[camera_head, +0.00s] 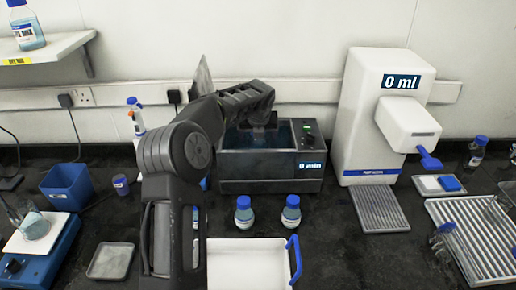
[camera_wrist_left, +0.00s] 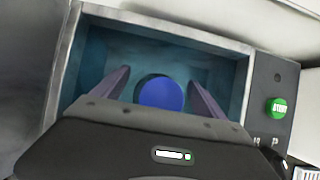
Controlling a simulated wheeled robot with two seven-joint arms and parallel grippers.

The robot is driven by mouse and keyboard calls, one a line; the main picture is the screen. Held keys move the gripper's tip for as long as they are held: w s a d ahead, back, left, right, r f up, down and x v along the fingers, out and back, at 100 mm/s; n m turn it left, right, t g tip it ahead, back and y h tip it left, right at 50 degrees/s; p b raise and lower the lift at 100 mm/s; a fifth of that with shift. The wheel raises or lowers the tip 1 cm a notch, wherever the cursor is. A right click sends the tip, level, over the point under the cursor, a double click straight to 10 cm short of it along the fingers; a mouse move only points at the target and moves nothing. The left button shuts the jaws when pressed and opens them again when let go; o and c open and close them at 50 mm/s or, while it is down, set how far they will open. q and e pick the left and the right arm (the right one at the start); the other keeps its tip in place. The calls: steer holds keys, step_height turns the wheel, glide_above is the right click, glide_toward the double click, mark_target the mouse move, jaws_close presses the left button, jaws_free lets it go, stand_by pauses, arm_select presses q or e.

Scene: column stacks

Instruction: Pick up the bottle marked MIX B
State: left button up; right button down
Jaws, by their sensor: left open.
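My left gripper (camera_head: 262,128) reaches into the open basin of the dark grey machine (camera_head: 270,187). In the left wrist view its two fingers (camera_wrist_left: 160,92) are open, one on each side of a round blue cap (camera_wrist_left: 161,94) in the basin, with a gap to each. The bottle below the cap is hidden, so its marking cannot be read. Two small blue-capped bottles, a left one (camera_head: 244,213) and a right one (camera_head: 291,213), stand in front of the machine; their labels are too small to read. My right gripper is not in view.
A white tray with a blue handle (camera_head: 295,258) stands at the front. A white dispenser (camera_head: 362,120) reading 0 ml is to the right, beside a ribbed drip tray (camera_head: 378,208). A blue bin (camera_head: 70,186) is at left. The machine's walls surround the fingers closely.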

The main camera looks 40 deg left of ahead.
arm_select(q)
steer(key=shift+r, duration=0.1)
jaws_close()
stand_by(0.8)
